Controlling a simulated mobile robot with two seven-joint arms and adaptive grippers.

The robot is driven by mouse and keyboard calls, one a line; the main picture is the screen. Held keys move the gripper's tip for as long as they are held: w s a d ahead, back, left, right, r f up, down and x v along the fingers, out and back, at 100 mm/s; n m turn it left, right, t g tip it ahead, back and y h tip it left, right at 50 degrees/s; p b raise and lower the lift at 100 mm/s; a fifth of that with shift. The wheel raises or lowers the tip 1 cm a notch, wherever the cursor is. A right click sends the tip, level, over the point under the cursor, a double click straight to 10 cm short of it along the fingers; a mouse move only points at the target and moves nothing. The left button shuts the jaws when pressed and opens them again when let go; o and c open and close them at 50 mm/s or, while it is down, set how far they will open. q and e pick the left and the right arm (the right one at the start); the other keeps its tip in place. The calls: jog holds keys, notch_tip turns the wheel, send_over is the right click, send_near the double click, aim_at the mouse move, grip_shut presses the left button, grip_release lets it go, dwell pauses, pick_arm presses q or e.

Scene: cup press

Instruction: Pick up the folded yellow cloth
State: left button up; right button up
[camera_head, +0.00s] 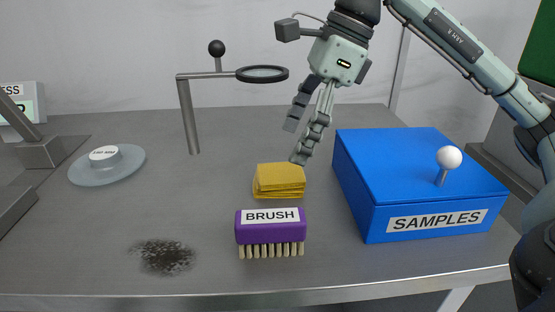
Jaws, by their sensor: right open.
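The folded yellow cloth (279,181) lies on the grey table (330,262), a little right of the picture's middle. It looks like a small stack of layers. My right gripper (296,147) comes down from the top right and is open and empty. Its two fingertips show above and behind the cloth in the picture, the nearer one close to the cloth's top right corner. I cannot tell whether that finger touches it. My left gripper does not show.
A purple brush (270,233) stands just in front of the cloth. A blue SAMPLES box (412,175) with a white knob is on the right. A bent metal stand (188,115) with a ring, a grey disc (107,167) and a dark smudge (163,256) are on the left.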

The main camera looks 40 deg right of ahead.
aim_at(281, 173)
jog(key=shift+w+d, duration=0.15)
jog(key=shift+w, duration=0.1)
jog(key=shift+w+f, duration=0.1)
jog(key=shift+f, duration=0.25)
jog(key=x, duration=0.7)
jog(key=shift+d+f, duration=0.1)
jog(key=shift+d, duration=0.1)
jog(key=shift+f+b, duration=0.25)
jog(key=shift+b, duration=0.2)
jog(key=c, duration=1.1)
